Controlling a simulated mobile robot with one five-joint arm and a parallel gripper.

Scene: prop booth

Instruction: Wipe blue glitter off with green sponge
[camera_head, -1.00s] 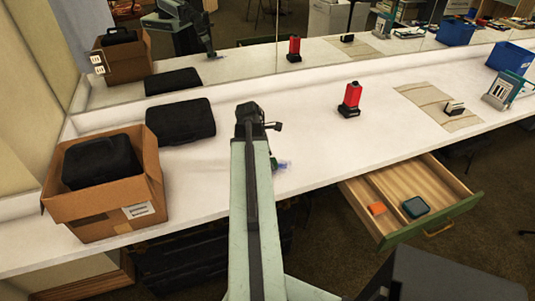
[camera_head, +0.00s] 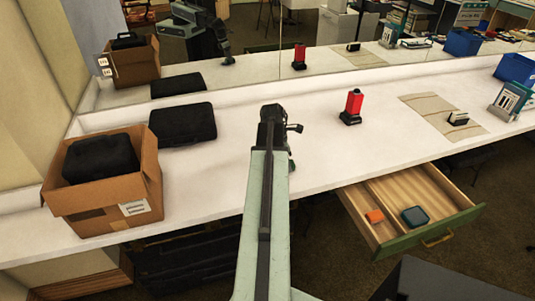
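My arm reaches over the white counter (camera_head: 340,150), and its wrist end bends down toward the surface. My gripper (camera_head: 290,152) is mostly hidden behind the arm, so its fingers cannot be made out. A small dark green piece (camera_head: 291,166), perhaps the green sponge, shows at the arm's right edge, low at the counter. I cannot tell whether the gripper holds it. No blue glitter is visible now; the counter around there is partly covered by my arm.
A cardboard box (camera_head: 150,175) with a black case and another black case (camera_head: 183,124) stand left. A red device (camera_head: 353,104), a beige mat (camera_head: 425,104) and a blue bin (camera_head: 514,68) are right. An open drawer (camera_head: 462,222) juts out front right. A mirror lines the back.

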